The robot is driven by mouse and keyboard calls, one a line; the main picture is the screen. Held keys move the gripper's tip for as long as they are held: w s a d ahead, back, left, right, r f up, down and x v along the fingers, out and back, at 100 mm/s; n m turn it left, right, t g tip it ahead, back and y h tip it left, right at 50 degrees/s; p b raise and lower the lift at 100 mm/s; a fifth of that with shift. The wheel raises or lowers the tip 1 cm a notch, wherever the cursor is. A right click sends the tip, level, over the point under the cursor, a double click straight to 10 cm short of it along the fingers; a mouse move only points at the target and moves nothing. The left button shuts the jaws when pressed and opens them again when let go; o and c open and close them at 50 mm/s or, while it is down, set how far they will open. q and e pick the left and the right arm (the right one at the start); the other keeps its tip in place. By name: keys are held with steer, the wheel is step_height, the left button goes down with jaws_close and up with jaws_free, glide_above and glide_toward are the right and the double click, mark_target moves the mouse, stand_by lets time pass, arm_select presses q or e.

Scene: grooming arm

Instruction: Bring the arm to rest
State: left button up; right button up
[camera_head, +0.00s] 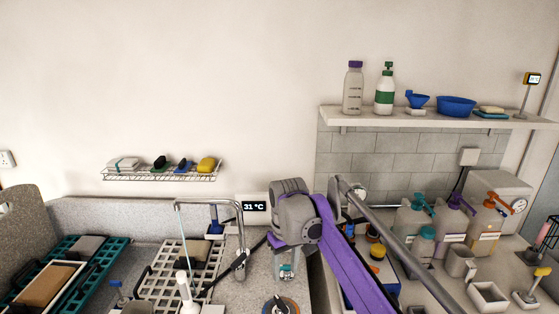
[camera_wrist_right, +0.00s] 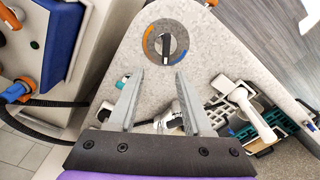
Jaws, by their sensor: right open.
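A bent metal tube (camera_head: 239,222) rises over the basin area left of centre in the head view, with a thin pale line hanging at its left end. It may be the arm of the task; I cannot tell for sure. My right gripper (camera_head: 286,270) points down from my purple arm, just right of the tube, above the speckled counter. In the right wrist view my right gripper (camera_wrist_right: 158,74) is open, with nothing between its fingers. A round dial with a dark handle (camera_wrist_right: 166,43) lies beyond the fingertips; it also shows in the head view (camera_head: 281,306). My left gripper is out of view.
A white grid rack (camera_head: 160,283) and a teal tray (camera_head: 94,262) lie at left. A wire shelf (camera_head: 160,175) holds brushes and a sponge. Several bottles (camera_head: 452,222) crowd the right counter. A temperature display (camera_head: 255,207) reads 31 °C. Bare speckled counter (camera_wrist_right: 120,60) surrounds the dial.

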steer(key=s+d+f+m+t, duration=0.2)
steer(key=s+d+m+t, duration=0.1)
steer(key=s+d, duration=0.9)
steer(key=s+d+f+m+t, duration=0.1)
steer(key=s+d+f, duration=0.1)
steer(key=s+f, duration=0.3)
steer(key=s+d+f+m+t, duration=0.1)
steer(key=s+f, duration=0.4)
steer(key=s, duration=0.5)
steer(key=shift+s+d+f+m, duration=0.3)
steer(key=shift+d+m, duration=0.1)
steer(key=shift+d, duration=0.3)
